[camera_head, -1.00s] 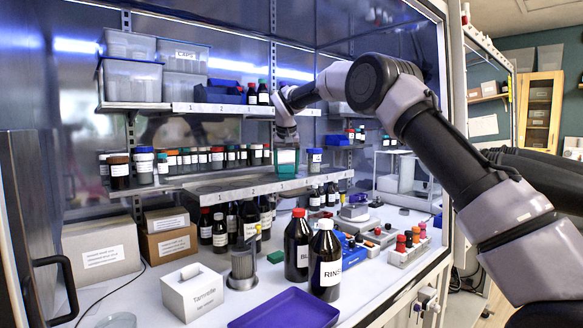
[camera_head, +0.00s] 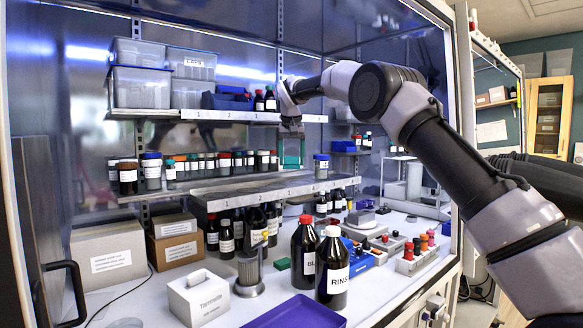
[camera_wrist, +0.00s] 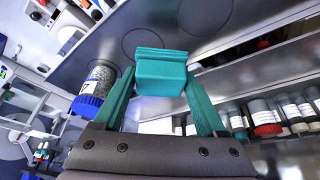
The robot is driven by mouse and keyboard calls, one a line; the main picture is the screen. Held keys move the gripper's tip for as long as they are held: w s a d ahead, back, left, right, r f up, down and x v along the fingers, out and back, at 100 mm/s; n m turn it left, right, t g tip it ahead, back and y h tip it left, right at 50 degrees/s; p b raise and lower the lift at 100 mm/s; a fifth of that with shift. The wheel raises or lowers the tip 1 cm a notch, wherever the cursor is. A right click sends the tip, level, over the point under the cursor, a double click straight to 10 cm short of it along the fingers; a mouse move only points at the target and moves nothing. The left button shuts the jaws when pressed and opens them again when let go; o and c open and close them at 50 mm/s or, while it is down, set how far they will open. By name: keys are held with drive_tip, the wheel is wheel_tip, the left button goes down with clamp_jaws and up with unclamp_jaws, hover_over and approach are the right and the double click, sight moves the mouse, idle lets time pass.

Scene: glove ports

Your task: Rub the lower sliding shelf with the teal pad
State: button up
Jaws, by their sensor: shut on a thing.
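My gripper (camera_wrist: 160,100) has teal fingers and is shut on the teal pad (camera_wrist: 160,72), a small block held between the fingertips. In the head view my gripper (camera_head: 291,153) hangs over the lower sliding shelf (camera_head: 270,192), beneath the upper shelf. The lower shelf is a grey metal board with a numbered front edge. In the wrist view its bare surface, marked with round outlines, lies beyond the pad (camera_wrist: 195,30). I cannot tell whether the pad touches it. The pad is hard to make out in the head view.
A blue-lidded jar (camera_head: 321,166) stands close right of my gripper; it also shows in the wrist view (camera_wrist: 92,92). Small bottles (camera_head: 215,162) line the back left. The upper shelf (camera_head: 215,116) is above.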

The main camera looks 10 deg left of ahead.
drive_tip(key=shift+r, duration=0.35)
drive_tip(key=shift+r, duration=1.55)
